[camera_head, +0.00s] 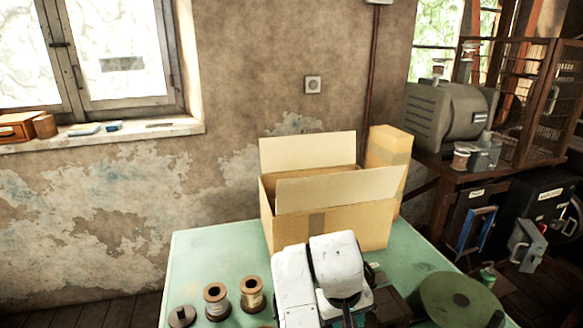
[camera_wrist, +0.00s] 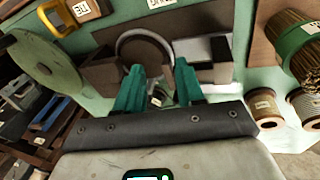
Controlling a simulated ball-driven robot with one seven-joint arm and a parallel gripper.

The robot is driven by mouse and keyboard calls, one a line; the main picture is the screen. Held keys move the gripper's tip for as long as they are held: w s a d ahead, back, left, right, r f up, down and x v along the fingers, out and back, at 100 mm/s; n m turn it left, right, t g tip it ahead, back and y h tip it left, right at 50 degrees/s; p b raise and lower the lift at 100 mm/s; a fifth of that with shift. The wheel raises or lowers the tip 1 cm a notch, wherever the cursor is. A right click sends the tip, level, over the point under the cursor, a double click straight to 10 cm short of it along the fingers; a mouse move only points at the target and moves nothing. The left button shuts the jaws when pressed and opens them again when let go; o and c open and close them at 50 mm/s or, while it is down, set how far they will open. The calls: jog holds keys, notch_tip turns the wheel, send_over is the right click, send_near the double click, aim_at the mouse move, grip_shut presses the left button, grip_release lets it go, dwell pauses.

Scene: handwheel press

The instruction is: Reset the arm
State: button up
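My white arm (camera_head: 335,262) reaches over the green table (camera_head: 205,248) at the bottom of the head view. It hides most of my gripper there. In the wrist view my gripper (camera_wrist: 158,66) shows two teal fingers standing apart with nothing held between them.
An open cardboard box (camera_head: 345,217) stands behind my arm. Two wire spools (camera_head: 252,294) stand left of my arm, and a round green disc (camera_head: 450,298) lies on the right. A grey motor (camera_head: 440,117) sits on the bench at right. The table's left part is mostly clear.

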jog(key=s+d+f+m+t, duration=0.1)
jog(key=s+d+f, duration=0.35)
jog(key=d, duration=0.25)
jog(key=s+d+f+t, duration=0.1)
jog(key=s+d+f, duration=0.2)
jog(key=s+d, duration=0.4)
jog(key=s+d+f+g+y, duration=0.1)
jog(key=s+f, duration=0.2)
jog(key=s, duration=0.8)
jog(key=s+d+f+m+g+y, duration=0.1)
jog(key=s+f, duration=0.3)
jog(key=s, duration=0.7)
jog(key=shift+s+m+g, duration=0.3)
jog(key=shift+s+g, duration=0.1)
